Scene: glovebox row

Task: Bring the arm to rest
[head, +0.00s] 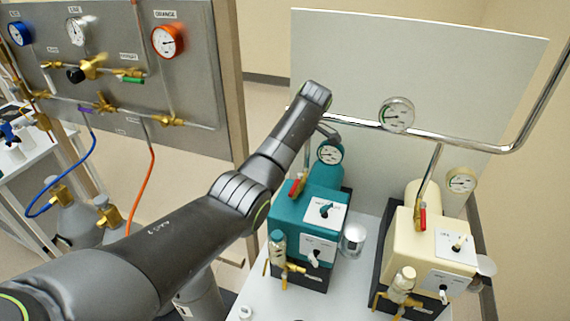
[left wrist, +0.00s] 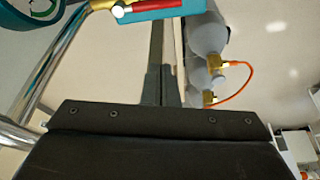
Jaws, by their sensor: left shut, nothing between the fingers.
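My left arm (head: 235,195) reaches from the lower left up to the middle of the head view, its far end close to the chrome rail and left of the teal pump (head: 320,190). The fingers cannot be made out clearly there. In the left wrist view my left gripper (left wrist: 161,85) is shut, with nothing between the fingers. Part of the teal pump (left wrist: 165,12) with a red-handled valve (left wrist: 133,8) shows beyond the fingertips. My right gripper is not in view.
A chrome rail (head: 450,139) with a gauge (head: 397,114) runs before a pale panel (head: 420,60). A cream pump (head: 430,240) stands right of the teal one. A grey gauge panel (head: 120,75) and grey cylinders (head: 75,220) with blue and orange hoses are left.

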